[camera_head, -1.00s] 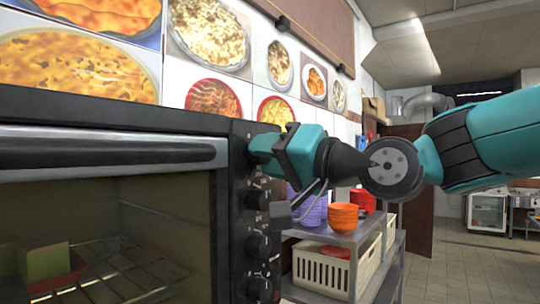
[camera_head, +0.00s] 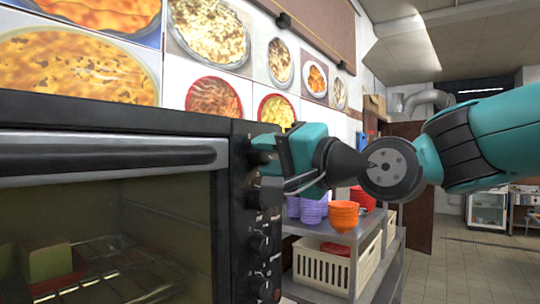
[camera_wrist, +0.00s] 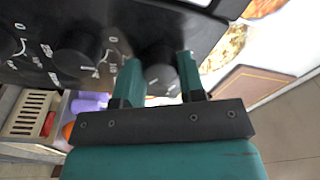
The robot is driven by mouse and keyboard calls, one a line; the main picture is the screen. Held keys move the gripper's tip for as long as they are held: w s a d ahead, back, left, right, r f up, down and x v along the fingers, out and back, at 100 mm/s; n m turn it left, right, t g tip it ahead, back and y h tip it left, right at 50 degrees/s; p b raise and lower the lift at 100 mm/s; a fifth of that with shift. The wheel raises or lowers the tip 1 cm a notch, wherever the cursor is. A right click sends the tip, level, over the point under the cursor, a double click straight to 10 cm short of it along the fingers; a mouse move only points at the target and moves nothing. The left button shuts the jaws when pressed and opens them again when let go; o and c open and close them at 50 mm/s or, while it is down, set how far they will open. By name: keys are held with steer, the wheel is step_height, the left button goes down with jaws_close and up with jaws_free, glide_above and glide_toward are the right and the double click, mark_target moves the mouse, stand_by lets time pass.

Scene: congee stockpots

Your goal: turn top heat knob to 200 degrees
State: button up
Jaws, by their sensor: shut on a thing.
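The black oven (camera_head: 120,115) stands at the left of the head view with its door shut. A column of dark knobs runs down its right-hand panel. The top heat knob (camera_wrist: 158,66) is at the panel's upper end, between my fingers in the wrist view. My gripper (camera_wrist: 159,75) is shut on it, one finger on each side. In the head view my gripper (camera_head: 264,152) reaches the panel's top and hides that knob. The knob's pointer and the 200 mark cannot be read.
Lower knobs (camera_head: 262,245) sit below my gripper; a neighbouring knob (camera_wrist: 78,52) is close beside it in the wrist view. A metal shelf (camera_head: 345,235) with orange bowls (camera_head: 344,215), purple bowls (camera_head: 312,210) and a cream basket (camera_head: 320,268) stands beyond the oven.

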steer(key=shift+r, duration=0.1)
steer(key=o, duration=0.9)
steer(key=shift+p+v, duration=1.8)
steer(key=shift+v, duration=6.95)
